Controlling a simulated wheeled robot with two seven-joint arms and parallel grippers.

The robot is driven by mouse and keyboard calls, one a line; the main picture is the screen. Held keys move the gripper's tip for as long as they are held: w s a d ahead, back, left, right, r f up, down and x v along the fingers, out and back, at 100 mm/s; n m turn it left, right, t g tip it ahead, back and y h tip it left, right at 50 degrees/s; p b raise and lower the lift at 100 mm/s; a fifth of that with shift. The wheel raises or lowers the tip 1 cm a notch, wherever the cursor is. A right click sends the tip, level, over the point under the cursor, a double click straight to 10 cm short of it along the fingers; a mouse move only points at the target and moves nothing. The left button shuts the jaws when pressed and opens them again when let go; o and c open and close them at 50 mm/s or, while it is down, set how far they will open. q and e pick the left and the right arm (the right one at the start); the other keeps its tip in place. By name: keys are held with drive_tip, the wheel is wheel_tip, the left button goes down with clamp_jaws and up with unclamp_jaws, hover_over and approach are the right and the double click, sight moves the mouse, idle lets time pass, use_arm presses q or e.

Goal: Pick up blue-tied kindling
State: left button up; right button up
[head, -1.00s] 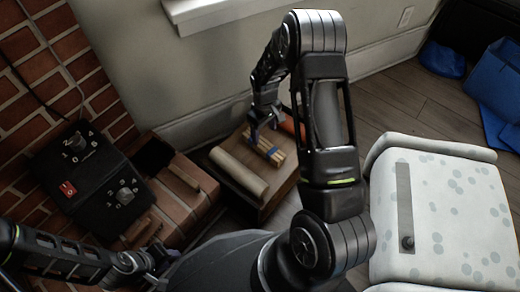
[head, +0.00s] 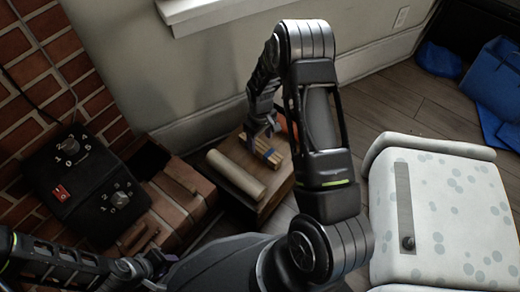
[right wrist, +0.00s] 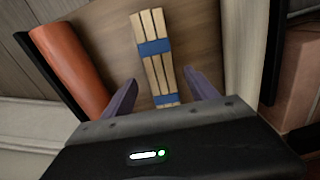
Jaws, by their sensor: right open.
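The blue-tied kindling (head: 267,156) is a bundle of pale sticks with blue bands, lying on a wooden box top. My right gripper (head: 262,126) is above the bundle's far end; in the wrist view the open gripper (right wrist: 161,86) has one purple-grey finger on each side of the sticks, with gaps. My left gripper (head: 152,266) is low at the left, partly hidden, its jaws unclear.
A pale roll (head: 236,174) lies beside the kindling on the wooden box (head: 272,200). An orange-red roll (right wrist: 68,68) is on the other side. A brick hearth with a black dial panel (head: 88,185) stands left. A white spotted seat (head: 445,210) is at right.

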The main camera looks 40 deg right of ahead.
sight(260, 146)
wheel_tip(260, 146, down, 3)
drive_tip(key=shift+a+f+b, duration=0.1)
drive_tip(key=shift+f+b, duration=0.05)
drive_tip(key=shift+b, duration=0.55)
drive_tip(key=shift+f, duration=0.45)
drive_tip(key=shift+r, duration=0.1)
clamp_jaws()
